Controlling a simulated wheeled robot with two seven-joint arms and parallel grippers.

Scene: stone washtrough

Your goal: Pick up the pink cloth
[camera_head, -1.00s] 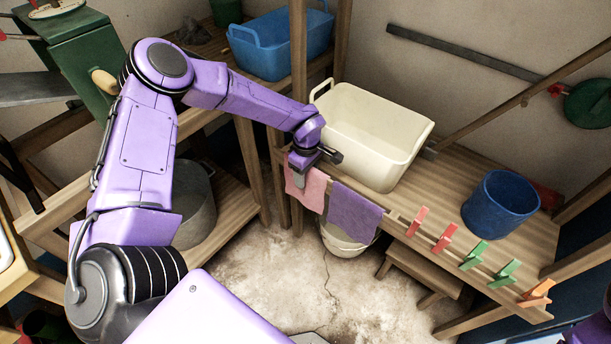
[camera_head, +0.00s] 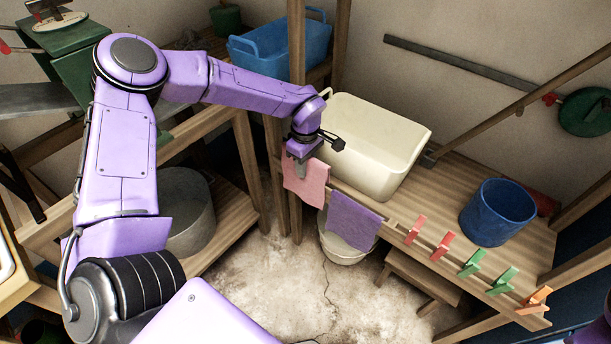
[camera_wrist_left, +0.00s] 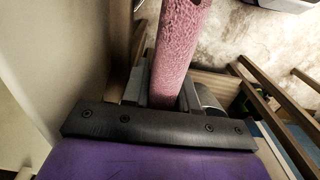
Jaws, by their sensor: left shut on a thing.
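The pink cloth (camera_head: 306,187) hangs at the left end of the wooden table's front edge, below my left gripper (camera_head: 301,170). My left gripper is shut on the cloth's upper part. In the left wrist view the pink cloth (camera_wrist_left: 178,50) runs out from between the two fingers (camera_wrist_left: 163,92) of my left gripper. In the head view the gripper hides the top of the cloth, so I cannot tell whether it still touches the table edge or rail. My right gripper is not in view.
A purple cloth (camera_head: 352,220) hangs just to the right, above a pale bucket (camera_head: 345,251). A cream tub (camera_head: 378,143) stands on the table behind. Several clothespins (camera_head: 442,245) line the front edge. A blue bucket (camera_head: 498,212) stands at the right.

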